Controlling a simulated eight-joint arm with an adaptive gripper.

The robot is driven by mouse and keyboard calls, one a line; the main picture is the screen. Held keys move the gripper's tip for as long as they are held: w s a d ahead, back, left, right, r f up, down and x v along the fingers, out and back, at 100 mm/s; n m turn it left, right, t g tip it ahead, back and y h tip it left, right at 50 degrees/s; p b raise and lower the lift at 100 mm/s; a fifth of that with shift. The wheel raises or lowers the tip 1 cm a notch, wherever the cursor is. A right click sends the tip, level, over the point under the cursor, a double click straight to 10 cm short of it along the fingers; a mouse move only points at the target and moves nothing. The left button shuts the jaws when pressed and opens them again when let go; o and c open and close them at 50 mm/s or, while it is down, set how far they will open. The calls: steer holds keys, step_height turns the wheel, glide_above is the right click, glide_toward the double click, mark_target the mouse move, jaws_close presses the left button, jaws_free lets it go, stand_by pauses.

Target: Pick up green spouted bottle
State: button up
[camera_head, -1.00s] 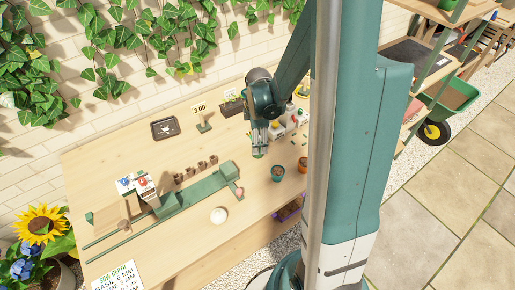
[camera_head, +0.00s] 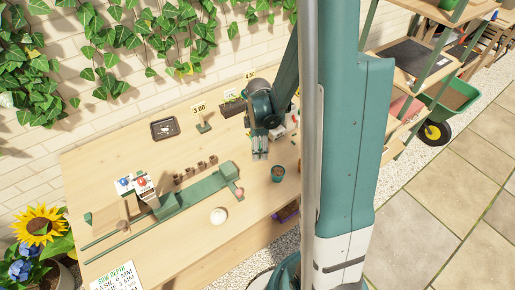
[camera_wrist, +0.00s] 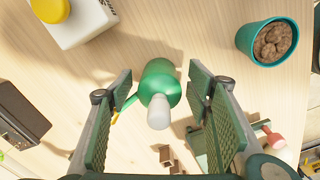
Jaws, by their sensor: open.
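The green spouted bottle (camera_wrist: 160,82) shows in the wrist view, with a pale grey-white cap or nozzle pointing toward the camera and a thin green spout at its left. It stands on the wooden table between the two fingers of my gripper (camera_wrist: 158,108), apart from both pads as far as I can see. My gripper is open. In the head view my gripper (camera_head: 260,154) hangs over the middle of the table, and I cannot make out the bottle there.
A teal pot (camera_wrist: 267,42) of brown pebbles is at the wrist view's upper right; a white container with a yellow cap (camera_wrist: 75,18) is at upper left. A green rail fixture (camera_head: 195,192) and white bowl (camera_head: 218,215) lie left of my gripper.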

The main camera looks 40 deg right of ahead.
steer(key=c, duration=1.1)
steer(key=shift+r, duration=0.15)
steer(key=shift+r+p, duration=0.8)
steer(key=shift+r, duration=4.05)
